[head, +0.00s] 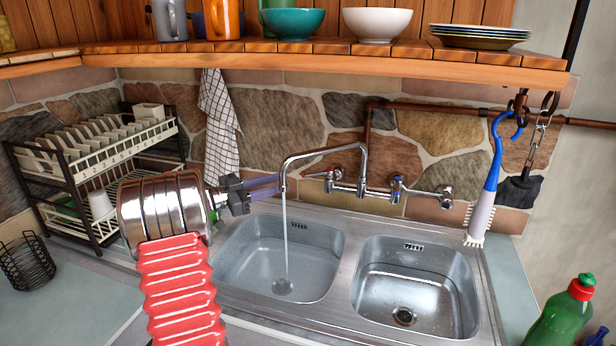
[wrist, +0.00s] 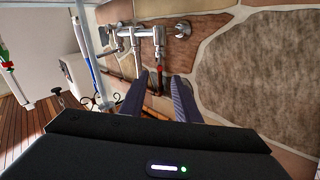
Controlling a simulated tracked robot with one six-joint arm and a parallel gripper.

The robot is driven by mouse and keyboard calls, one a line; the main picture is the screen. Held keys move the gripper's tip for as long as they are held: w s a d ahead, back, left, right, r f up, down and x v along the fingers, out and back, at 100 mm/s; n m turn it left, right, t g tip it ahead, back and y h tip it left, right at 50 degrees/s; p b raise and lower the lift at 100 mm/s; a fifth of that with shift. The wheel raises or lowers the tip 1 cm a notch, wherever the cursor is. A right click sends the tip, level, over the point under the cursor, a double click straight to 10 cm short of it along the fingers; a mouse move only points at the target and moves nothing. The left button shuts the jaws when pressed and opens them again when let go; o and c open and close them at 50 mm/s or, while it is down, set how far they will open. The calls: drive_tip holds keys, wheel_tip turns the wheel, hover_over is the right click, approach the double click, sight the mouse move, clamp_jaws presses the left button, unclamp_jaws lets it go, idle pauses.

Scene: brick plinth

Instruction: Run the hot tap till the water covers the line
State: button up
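The chrome mixer tap (head: 345,187) is on the stone wall, its curved spout (head: 320,152) over the left basin (head: 240,262). A thin stream of water (head: 286,235) falls from the spout to the drain area. The hot handle (head: 328,180) has a red mark; the cold handle (head: 397,187) has a blue one. My gripper (head: 278,184) is left of the hot handle, beside the spout. In the wrist view its two fingers (wrist: 160,78) are apart, with a red-marked tap part beyond the gap. I see no clear line in the basin and cannot tell the water level.
The right basin (head: 388,290) looks empty. A blue and white brush (head: 484,190) hangs at the right, a green bottle (head: 562,315) stands front right. A dish rack (head: 95,170) and a wire basket (head: 25,262) are at the left. A wooden shelf (head: 330,62) with bowls overhangs the tap.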

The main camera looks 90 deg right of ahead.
sight(307, 175)
drive_tip(key=x, duration=1.1)
drive_tip(key=shift+c, duration=0.5)
clamp_jaws()
